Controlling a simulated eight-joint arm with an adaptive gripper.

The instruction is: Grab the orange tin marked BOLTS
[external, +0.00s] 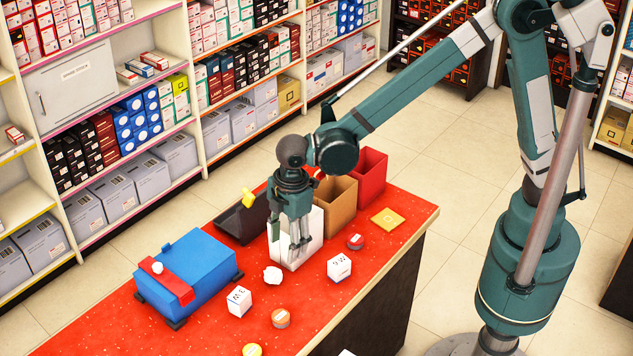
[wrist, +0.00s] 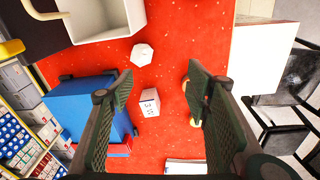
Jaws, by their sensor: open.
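A small round orange-brown tin (external: 281,317) lies on the red counter near its front edge; its label is too small to read. A darker red round tin (external: 355,241) lies further right, and a yellow round one (external: 252,350) sits at the bottom of the picture. My gripper (external: 297,248) is open and empty above the counter, in front of the white bin, behind and above the orange-brown tin. In the wrist view my open fingers (wrist: 160,82) frame bare red counter and a marked white block.
A blue box with a red strap (external: 190,277) stands left. White marked blocks (external: 239,301) (external: 339,267) and a many-sided white piece (external: 273,276) lie around my gripper. White (external: 315,222), tan (external: 337,200) and red (external: 370,176) bins stand behind. A yellow square (external: 388,219) lies right.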

